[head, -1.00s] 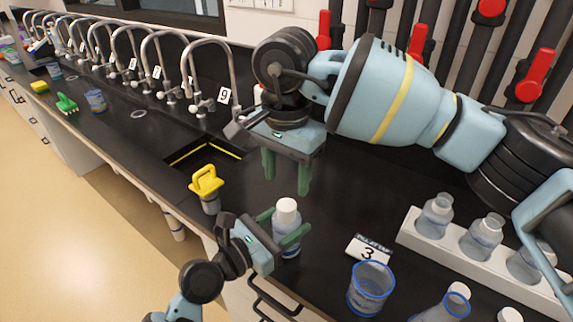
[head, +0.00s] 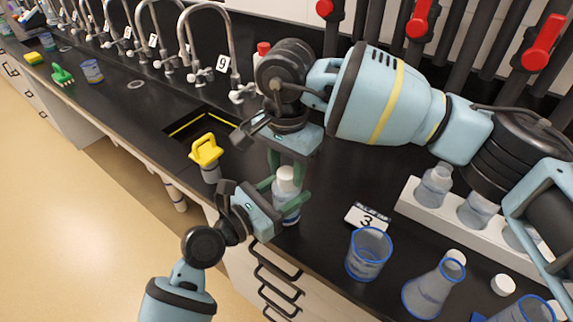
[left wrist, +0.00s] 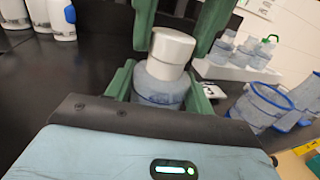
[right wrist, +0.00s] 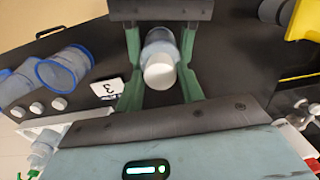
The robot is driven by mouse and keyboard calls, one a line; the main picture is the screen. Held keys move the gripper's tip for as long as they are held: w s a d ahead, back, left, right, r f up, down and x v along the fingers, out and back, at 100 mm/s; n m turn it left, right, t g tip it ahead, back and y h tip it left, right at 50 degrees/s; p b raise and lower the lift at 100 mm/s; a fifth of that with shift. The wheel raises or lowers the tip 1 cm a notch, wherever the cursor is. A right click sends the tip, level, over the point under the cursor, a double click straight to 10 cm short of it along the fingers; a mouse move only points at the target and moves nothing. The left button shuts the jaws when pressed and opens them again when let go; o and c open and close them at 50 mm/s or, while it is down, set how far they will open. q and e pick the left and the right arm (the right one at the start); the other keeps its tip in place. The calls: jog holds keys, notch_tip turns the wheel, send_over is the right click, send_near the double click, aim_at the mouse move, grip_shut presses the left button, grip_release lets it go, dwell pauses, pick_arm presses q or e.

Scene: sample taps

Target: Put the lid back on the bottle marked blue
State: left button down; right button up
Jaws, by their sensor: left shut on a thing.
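A small clear bottle (head: 287,210) with a white lid (head: 286,176) on its top stands upright near the counter's front edge. My left gripper (head: 281,196) is shut on the bottle's body; the left wrist view also shows the bottle (left wrist: 160,90) between its fingers and the lid (left wrist: 172,45) above. My right gripper (right wrist: 160,78) comes from above, open, with a finger on each side of the lid (right wrist: 160,72) and gaps between. I cannot tell whether the lid is fully seated. No blue mark is readable on this bottle.
A card marked 3 (head: 367,218), a blue-rimmed beaker (head: 369,255) and a blue-rimmed flask (head: 434,288) stand to the right, with loose white caps (head: 503,285). A white rack (head: 408,198) holds open bottles. A yellow-handled object (head: 206,152) and a sink (head: 203,127) are left.

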jog(key=c, duration=0.6)
jog(key=m, duration=0.6)
jog(key=shift+m, duration=0.3)
jog(key=m, duration=1.1)
jog(key=shift+m, duration=0.3)
jog(key=o, duration=1.1)
jog(key=shift+o, duration=0.2)
jog(key=shift+r, duration=0.1)
notch_tip(320, 180, up, 12)
